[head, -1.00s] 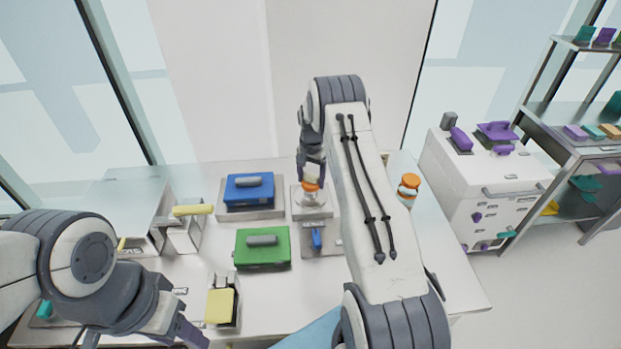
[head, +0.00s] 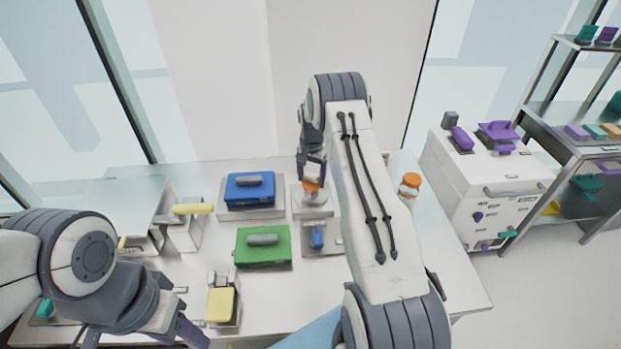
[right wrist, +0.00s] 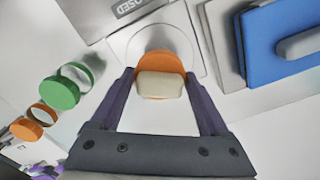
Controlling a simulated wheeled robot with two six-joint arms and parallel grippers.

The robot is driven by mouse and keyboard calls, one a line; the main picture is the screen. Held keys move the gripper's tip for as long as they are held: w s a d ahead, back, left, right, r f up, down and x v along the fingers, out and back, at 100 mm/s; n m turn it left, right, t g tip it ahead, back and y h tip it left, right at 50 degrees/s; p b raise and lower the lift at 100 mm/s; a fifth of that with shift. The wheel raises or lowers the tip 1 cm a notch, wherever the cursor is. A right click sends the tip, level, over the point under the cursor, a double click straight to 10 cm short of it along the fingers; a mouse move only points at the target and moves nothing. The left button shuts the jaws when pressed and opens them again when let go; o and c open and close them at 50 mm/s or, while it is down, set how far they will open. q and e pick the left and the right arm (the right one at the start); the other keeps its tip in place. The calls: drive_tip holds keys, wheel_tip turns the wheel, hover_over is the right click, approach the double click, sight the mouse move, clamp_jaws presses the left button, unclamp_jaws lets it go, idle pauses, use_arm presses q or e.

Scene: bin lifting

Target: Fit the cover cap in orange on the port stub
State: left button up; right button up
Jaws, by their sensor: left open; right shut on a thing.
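The orange cover cap (head: 312,185) has a pale grip block on top, seen close up in the right wrist view (right wrist: 160,62). My right gripper (head: 312,172) is shut on that block, one finger on each side. The cap is over a pale round base (head: 311,209) on a grey plate; this looks like the port stub's place. The cap and my fingers hide the stub's top, so I cannot tell whether the cap touches or is seated. My left gripper (head: 187,334) is open and empty at the lower left, partly cut off by the frame edge.
A blue box (head: 237,193) and a green box (head: 250,253) stand left of the base. A blue-handled fixture (head: 316,238) is just in front. An orange-topped jar (head: 410,184) stands right of my right arm. Yellow-topped fixtures (head: 220,305) occupy the left side.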

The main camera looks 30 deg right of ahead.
sight(312, 175)
drive_tip(key=shift+f+b, duration=0.6)
drive_tip(key=shift+f, duration=0.25)
idle(0.3)
drive_tip(key=shift+r, duration=0.2)
idle(1.2)
drive_tip(key=shift+f+b, duration=0.4)
drive_tip(key=shift+b, duration=0.15)
idle(0.6)
drive_tip(key=o, duration=1.2)
drive_tip(key=shift+r+p, duration=1.9)
drive_tip(key=shift+r, duration=1.3)
